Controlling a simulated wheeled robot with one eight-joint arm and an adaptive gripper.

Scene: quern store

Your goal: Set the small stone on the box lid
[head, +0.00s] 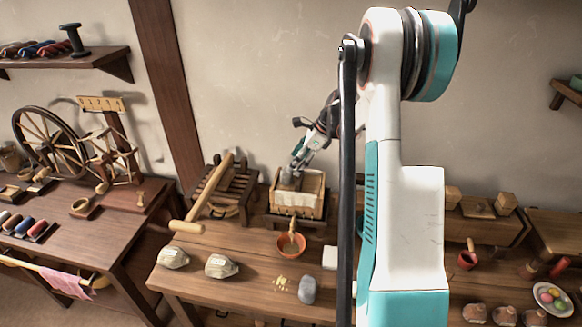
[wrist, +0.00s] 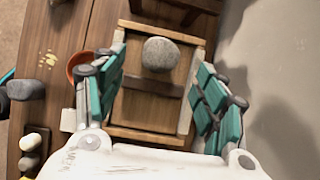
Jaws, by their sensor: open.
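The small grey stone (wrist: 160,53) appears to rest on the wooden top of the box (wrist: 143,133), near one end of it in the wrist view. In the head view the box (head: 313,183) stands at the back of the table, with a pale cloth-like front. My gripper (wrist: 162,66) is open above the box, one teal finger on each side of the stone, with visible gaps. In the head view my gripper (head: 291,172) is small and partly hides the stone. The stone's underside is hidden.
Another grey stone (head: 307,289) lies on the table front beside yellow grains (head: 281,284). An orange bowl (head: 291,246) stands before the box. Two labelled sacks (head: 221,266) and a wooden mallet-like tool (head: 205,205) are left. My arm hides part of the table.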

